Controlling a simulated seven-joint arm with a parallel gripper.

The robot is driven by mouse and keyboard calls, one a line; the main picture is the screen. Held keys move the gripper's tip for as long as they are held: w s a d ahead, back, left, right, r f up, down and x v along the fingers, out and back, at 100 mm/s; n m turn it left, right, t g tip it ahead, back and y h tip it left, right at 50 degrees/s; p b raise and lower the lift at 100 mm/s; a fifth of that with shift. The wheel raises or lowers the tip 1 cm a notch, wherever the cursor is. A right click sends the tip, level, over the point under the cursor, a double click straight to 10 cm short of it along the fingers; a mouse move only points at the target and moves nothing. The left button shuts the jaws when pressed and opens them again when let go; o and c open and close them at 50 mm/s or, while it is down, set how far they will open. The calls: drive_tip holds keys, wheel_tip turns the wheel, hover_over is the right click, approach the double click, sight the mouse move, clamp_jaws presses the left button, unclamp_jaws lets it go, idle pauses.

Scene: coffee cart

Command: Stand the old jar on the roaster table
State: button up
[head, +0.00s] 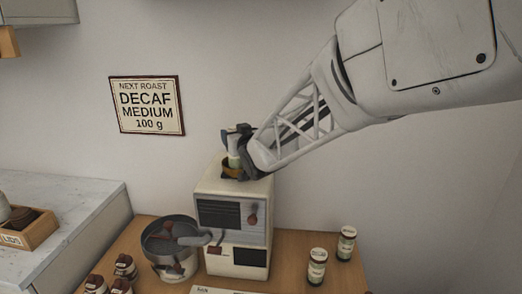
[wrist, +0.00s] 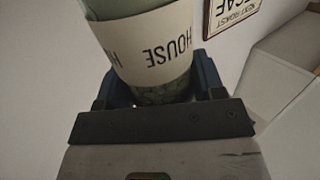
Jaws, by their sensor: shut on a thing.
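My gripper (head: 240,142) is shut on a jar with a cream label reading HOUSE (wrist: 150,45). The label lettering appears upside down in the wrist view, and greenish contents show through the jar wall near the fingers. In the head view the jar (head: 234,159) is small and partly hidden by the gripper. It is directly over the opening on top of the cream roaster (head: 212,190); I cannot tell whether they touch. The wooden roaster table (head: 297,252) carries the roaster. I cannot tell which jar is the old one.
A metal pan (head: 160,258) stands left of the roaster. Brown-lidded jars (head: 125,266) stand at the table's front left. Two pale-labelled jars (head: 317,266) (head: 346,243) stand on the right, with bare wood near them. A wall sign (head: 146,106) reads DECAF MEDIUM 100 g.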

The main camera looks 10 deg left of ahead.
drive_tip(key=shift+c, duration=0.6)
drive_tip(key=shift+r, duration=0.15)
drive_tip(key=shift+r, duration=0.75)
wheel_tip(320, 180, up, 2)
drive_tip(key=shift+r, duration=0.1)
drive_tip(key=s+a+v, duration=0.1)
drive_tip(key=a+v, duration=0.1)
drive_tip(key=v, duration=1.4)
drive_tip(key=shift+s+r, duration=0.1)
drive_tip(key=shift+r, duration=0.05)
